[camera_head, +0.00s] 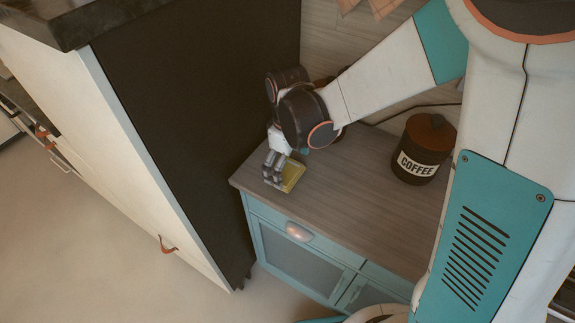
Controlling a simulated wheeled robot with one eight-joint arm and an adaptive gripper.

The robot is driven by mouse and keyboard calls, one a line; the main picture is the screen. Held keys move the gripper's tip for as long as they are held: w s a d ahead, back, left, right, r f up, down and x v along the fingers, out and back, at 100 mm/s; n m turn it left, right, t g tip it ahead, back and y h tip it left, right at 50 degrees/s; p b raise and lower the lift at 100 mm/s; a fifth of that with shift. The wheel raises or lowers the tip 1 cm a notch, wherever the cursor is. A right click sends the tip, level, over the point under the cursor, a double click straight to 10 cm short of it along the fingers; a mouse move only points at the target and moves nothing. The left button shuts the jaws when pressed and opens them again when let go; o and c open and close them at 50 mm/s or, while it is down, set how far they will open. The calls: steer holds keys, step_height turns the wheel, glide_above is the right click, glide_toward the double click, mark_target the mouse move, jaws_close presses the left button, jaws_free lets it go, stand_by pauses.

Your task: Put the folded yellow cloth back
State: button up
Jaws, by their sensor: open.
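The folded yellow cloth (292,177) lies flat on the wooden top of the low teal cabinet (345,191), near its left end. My gripper (273,183) is open and points down at the cloth's left side. Its fingers cover part of the cloth. I cannot tell whether they touch it or whether any cloth lies between them. My arm reaches in from the upper right.
A dark coffee canister (421,152) with a brown lid stands on the cabinet top to the right. A tall unit with a dark side panel (200,120) rises close on the left. A leather pull (167,245) hangs on its pale front. The cabinet top's middle is clear.

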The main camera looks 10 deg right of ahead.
mark_target(288, 169)
step_height(288, 169, up, 10)
steer(key=p, duration=0.6)
steer(key=shift+p, duration=0.35)
steer(key=shift+d+r, duration=0.1)
steer(key=shift+r, duration=0.05)
steer(key=s+d+r+m+t+b, duration=0.2)
steer(key=s+d+r+m+t, duration=0.5)
steer(key=s+d+r+m, duration=0.3)
steer(key=shift+s+d+r, duration=0.75)
steer(key=shift+s+d, duration=0.65)
steer(key=shift+d, duration=0.6)
